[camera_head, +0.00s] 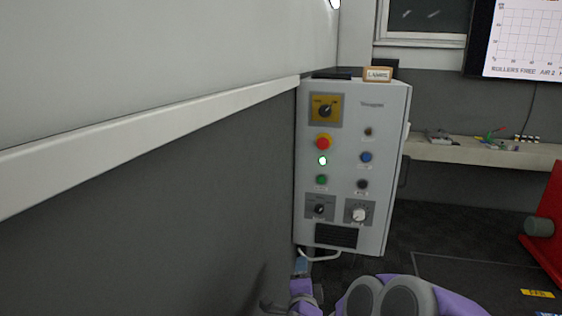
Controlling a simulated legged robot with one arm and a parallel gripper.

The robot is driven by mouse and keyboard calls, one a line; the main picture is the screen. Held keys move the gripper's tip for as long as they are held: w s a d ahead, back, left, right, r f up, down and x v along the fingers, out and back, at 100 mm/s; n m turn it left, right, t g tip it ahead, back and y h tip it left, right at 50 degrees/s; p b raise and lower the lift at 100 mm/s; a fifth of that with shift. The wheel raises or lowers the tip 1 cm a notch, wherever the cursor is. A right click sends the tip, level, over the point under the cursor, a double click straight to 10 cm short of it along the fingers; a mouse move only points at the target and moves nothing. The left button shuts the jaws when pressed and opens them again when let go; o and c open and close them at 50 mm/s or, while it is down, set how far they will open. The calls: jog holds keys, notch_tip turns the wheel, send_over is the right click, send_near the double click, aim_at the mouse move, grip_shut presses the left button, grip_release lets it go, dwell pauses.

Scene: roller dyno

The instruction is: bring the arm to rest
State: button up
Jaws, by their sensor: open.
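Purple and grey parts of my own arm (388,298) show at the bottom edge, right of the middle. A smaller purple and grey part of mine (302,290) shows to their left, close to the wall's lower end. No gripper fingers can be made out, and the rest of the arm is cut off by the frame. Nothing is seen held.
A long wall, white above and dark grey below (150,220), runs close along the left. A grey control cabinet (340,150) with knobs and buttons stands ahead. A bench (470,154) with small items is behind. A red machine (545,230) stands at right. Dark floor lies between.

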jog(key=s+a+n+g+y, duration=0.2)
jog(key=s+n+g+y, duration=0.15)
jog(key=s+n, duration=0.3)
jog(key=s+a+n+g+y, duration=0.2)
jog(key=s+n+g, duration=0.3)
jog(key=s, duration=0.3)
jog(key=s+d+n+g+h, duration=0.2)
jog(key=s+d+g, duration=0.3)
jog(key=s, duration=1)
jog(key=s+d+r+n+g+h, duration=0.1)
jog(key=s+d+n+g, duration=0.2)
jog(key=s, duration=1.2)
jog(key=d+g, duration=0.2)
jog(key=d, duration=0.2)
jog(key=shift+d+r+h, duration=0.15)
jog(key=shift+h, duration=0.2)
jog(key=shift+w+a, duration=0.15)
jog(key=shift+a, duration=0.1)
jog(key=shift+c, duration=0.2)
